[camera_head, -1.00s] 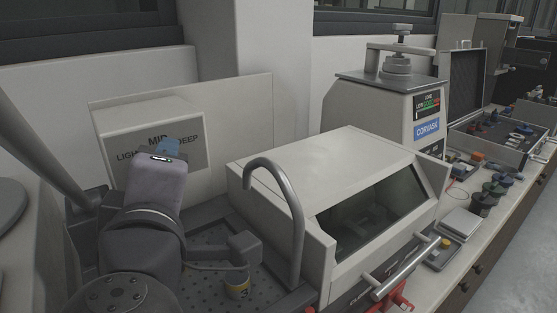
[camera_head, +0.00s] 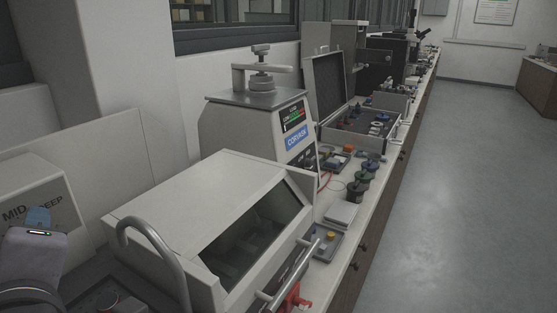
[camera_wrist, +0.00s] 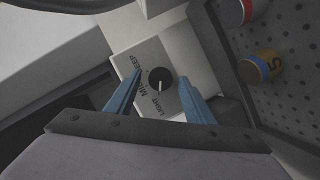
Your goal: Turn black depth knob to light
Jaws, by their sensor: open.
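The black depth knob (camera_wrist: 160,79) sits on a pale panel printed LIGHT, MID and DEEP in the wrist view. Its white pointer line points down in that picture, roughly toward the LIGHT end of the lettering. My gripper (camera_wrist: 161,75) is open, with one blue finger on each side of the knob. Gaps show between the fingers and the knob, and nothing is held. In the head view the labelled box (camera_head: 46,205) is at the left edge, and my gripper (camera_head: 38,217) is in front of it. The knob is hidden there, and LIGHT is out of frame.
A cabinet with a sloped window (camera_head: 185,205) and a curved pipe (camera_head: 150,240) stand right of the box. The press (camera_head: 245,130) is behind it. In the wrist view, a red-banded cylinder (camera_wrist: 237,12) and a yellow-and-blue one (camera_wrist: 262,66) stand on a perforated surface.

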